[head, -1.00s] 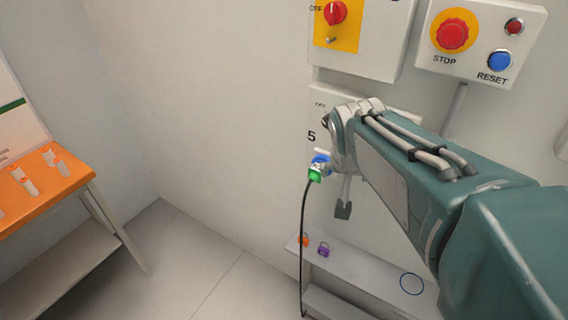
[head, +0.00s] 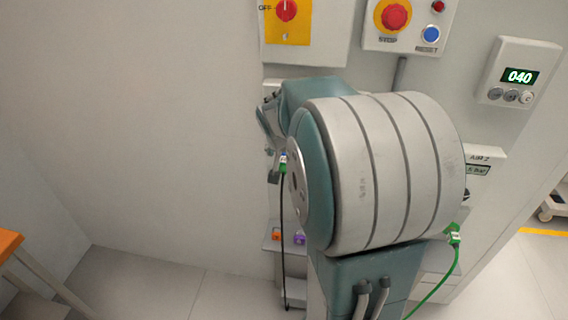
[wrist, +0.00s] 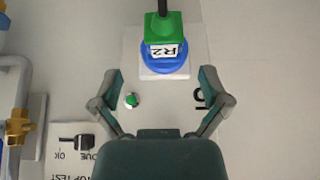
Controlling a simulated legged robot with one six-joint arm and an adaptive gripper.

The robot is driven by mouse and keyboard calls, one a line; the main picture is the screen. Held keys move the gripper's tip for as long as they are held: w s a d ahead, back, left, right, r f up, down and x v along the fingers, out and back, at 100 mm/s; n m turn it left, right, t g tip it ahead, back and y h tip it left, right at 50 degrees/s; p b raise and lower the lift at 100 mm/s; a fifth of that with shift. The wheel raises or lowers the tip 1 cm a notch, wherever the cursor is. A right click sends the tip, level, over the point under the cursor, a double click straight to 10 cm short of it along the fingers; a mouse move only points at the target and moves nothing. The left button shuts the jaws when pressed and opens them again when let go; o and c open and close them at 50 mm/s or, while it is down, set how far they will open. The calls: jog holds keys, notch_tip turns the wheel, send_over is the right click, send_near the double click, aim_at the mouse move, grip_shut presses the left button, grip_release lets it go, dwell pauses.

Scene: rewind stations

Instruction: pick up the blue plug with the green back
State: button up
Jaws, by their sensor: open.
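The blue plug with the green back (wrist: 166,56) sits in a pale wall plate (wrist: 131,42) in the wrist view. It is labelled R2, and a black cable leaves its green back. In the head view the plug (head: 283,163) shows small, just left of my arm, with the black cable hanging down. My gripper (wrist: 160,73) is open and empty. Its two fingers are spread to the left and right of the plug's line, their tips at about the plug's lower edge in the picture. I cannot tell the depth between them. In the head view my arm hides most of the gripper.
A green plug with a green cable (head: 454,236) is at right. Orange and purple padlocks (head: 299,239) are on a low shelf. A selector knob (wrist: 76,142) is lower left.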

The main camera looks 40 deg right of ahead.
jog(key=shift+w+f, duration=0.25)
jog(key=shift+f, duration=0.4)
jog(key=x, duration=0.3)
jog(key=shift+w+f, duration=0.2)
jog(key=shift+f, duration=0.15)
jog(key=shift+w+d+f, duration=0.1)
jog(key=shift+d+f, duration=0.2)
jog(key=shift+a, duration=0.15)
jog(key=c, duration=1.3)
